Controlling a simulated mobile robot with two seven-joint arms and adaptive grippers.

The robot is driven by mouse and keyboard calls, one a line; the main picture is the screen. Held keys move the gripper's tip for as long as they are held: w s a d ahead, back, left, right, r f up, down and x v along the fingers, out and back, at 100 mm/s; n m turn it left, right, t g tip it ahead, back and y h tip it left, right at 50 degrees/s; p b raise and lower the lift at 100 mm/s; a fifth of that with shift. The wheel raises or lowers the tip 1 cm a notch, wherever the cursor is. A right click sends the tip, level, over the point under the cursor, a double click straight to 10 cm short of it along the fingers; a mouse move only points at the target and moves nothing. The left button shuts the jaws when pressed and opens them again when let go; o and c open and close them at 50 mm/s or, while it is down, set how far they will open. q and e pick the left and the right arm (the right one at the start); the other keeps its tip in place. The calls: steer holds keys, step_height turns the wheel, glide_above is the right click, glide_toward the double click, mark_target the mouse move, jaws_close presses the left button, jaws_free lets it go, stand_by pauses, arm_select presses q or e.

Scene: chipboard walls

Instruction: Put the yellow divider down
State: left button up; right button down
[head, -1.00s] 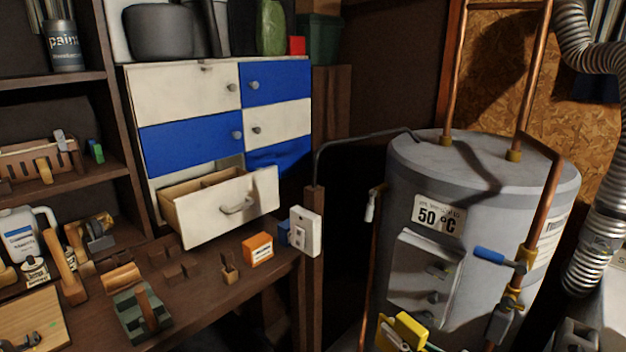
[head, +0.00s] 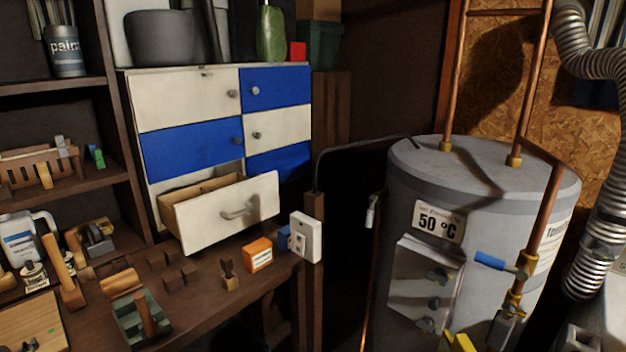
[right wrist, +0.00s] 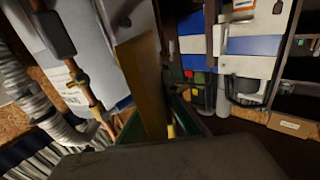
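The yellow divider (right wrist: 145,85) shows in the right wrist view as a flat, dull yellow board standing up from my right gripper (right wrist: 165,132). Its lower end is between dark green finger-like shapes, and the gripper appears shut on it. The exact contact is in shadow. In the head view a small bright yellow piece (head: 462,342) shows at the bottom edge, in front of the water heater; most of it and the gripper is cut off. My left gripper is not in view.
A white drawer (head: 222,213) stands open from the blue and white cabinet, with partitions inside. The workbench (head: 210,300) below holds an orange box (head: 258,254), small wooden blocks and a green tool tray (head: 140,322). The grey water heater (head: 400,200) with copper pipes stands right.

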steer(key=shift+w+a+r+m+h, duration=0.2)
steer(key=shift+a+r+m+h, duration=0.15)
steer(key=shift+h, duration=0.25)
stand_by(0.4)
steer(key=w+a+r+n+g+y, duration=0.1)
steer(key=a+r+n+g+y, duration=0.1)
steer(key=a+n+g+y, duration=0.3)
steer(key=w+a+r+n+g+y, duration=0.1)
steer(key=a+r+n+g+y, duration=0.2)
steer(key=a+n+y, duration=0.4)
steer(key=shift+w+a+r+g+y, duration=0.25)
steer(key=shift+a+g+y, duration=1.2)
steer(key=shift+a, duration=3.45)
steer(key=shift+n+t+y, duration=0.25)
steer(key=shift+t+y, duration=0.3)
steer(key=shift+g, duration=0.3)
